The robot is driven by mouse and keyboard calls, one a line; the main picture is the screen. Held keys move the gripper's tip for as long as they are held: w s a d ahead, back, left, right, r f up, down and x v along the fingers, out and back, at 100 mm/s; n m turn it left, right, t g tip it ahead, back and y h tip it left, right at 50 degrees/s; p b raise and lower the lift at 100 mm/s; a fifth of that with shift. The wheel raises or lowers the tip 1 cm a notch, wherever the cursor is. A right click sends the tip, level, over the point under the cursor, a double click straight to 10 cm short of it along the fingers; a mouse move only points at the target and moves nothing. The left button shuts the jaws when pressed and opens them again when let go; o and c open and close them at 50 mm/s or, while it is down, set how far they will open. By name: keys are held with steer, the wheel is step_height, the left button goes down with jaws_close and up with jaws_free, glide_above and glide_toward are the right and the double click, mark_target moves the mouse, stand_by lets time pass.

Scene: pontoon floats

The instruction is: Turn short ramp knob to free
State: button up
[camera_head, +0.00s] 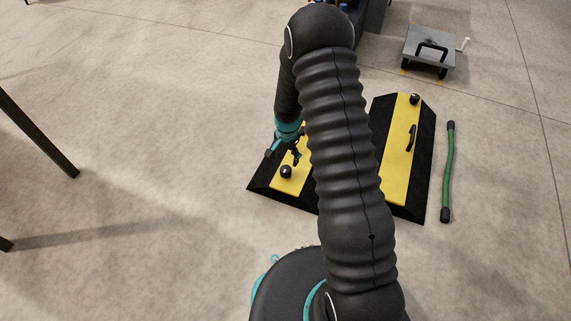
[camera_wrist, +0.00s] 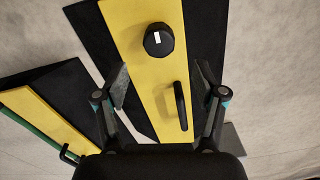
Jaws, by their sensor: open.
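A black ramp with a yellow strip (camera_head: 281,187) lies on the floor left of my arm, partly hidden by it. Its round black knob (camera_head: 286,172) is near the strip's near end. In the wrist view the knob (camera_wrist: 159,47) has a short white mark on top, pointing roughly along the strip. A black bar handle (camera_wrist: 180,106) stands on the same strip. My gripper (camera_wrist: 162,80) is open and empty above the strip, its fingers spread either side of it, apart from the knob. In the head view my gripper (camera_head: 284,151) hangs over this ramp.
A second, longer-looking ramp (camera_head: 400,155) with its own knob (camera_head: 414,99) and handle (camera_head: 411,138) lies right of my arm. A green bar (camera_head: 449,170) lies beside it. Floor at left is clear apart from dark legs.

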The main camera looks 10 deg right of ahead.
mark_target(287, 170)
steer(key=shift+r, duration=1.95)
steer(key=s+r+n+g, duration=0.2)
steer(key=s+r+n, duration=0.15)
steer(key=s, duration=0.45)
steer(key=s+r+n+t+p, duration=0.2)
steer(key=s+r, duration=0.5)
steer(key=r, duration=0.6)
steer(key=s+r+n+t+p, duration=0.1)
steer(key=s+r+t+p, duration=0.1)
steer(key=s+r, duration=0.6)
steer(key=s+r+n+t+p, duration=0.2)
steer(key=s+r, duration=0.5)
steer(key=r, duration=1.1)
steer(key=shift+s+a+n+t, duration=0.15)
steer(key=shift+s+n+t, duration=0.15)
steer(key=shift+t, duration=0.4)
steer(key=shift+r, duration=0.1)
steer(key=shift+c, duration=0.2)
